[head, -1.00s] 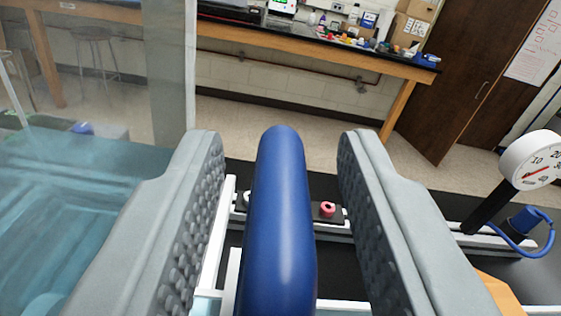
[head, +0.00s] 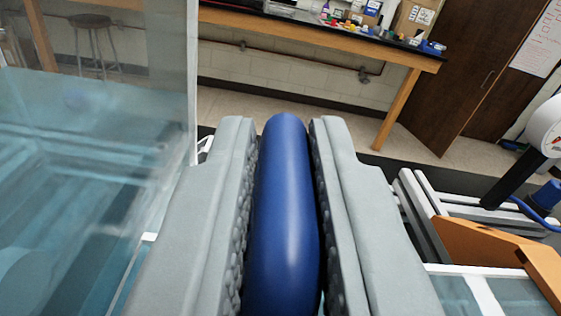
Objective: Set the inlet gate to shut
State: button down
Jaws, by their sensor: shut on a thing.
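A blue rounded handle (head: 287,210) fills the middle of the head view, seen from behind and above. I cannot tell from this view what its far end joins to, so whether it is the inlet gate's lever is not shown. My gripper (head: 285,135) has its two grey, studded fingers closed on either side of the handle. The gripper is shut on it. The gate itself and any position marking are hidden or out of view.
A clear tank with teal water (head: 80,190) stands close on the left. An orange bracket (head: 490,248), white rails and a round gauge (head: 548,125) are on the right. A wooden bench (head: 330,38) is far behind.

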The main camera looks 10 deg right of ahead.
jog(key=shift+f, duration=0.3)
jog(key=c, duration=1.4)
grip_release()
jog(key=shift+d, duration=0.1)
jog(key=shift+r, duration=0.1)
jog(key=shift+s, duration=0.1)
jog(key=shift+s, duration=0.35)
jog(key=s, duration=1.6)
jog(key=shift+s, duration=0.25)
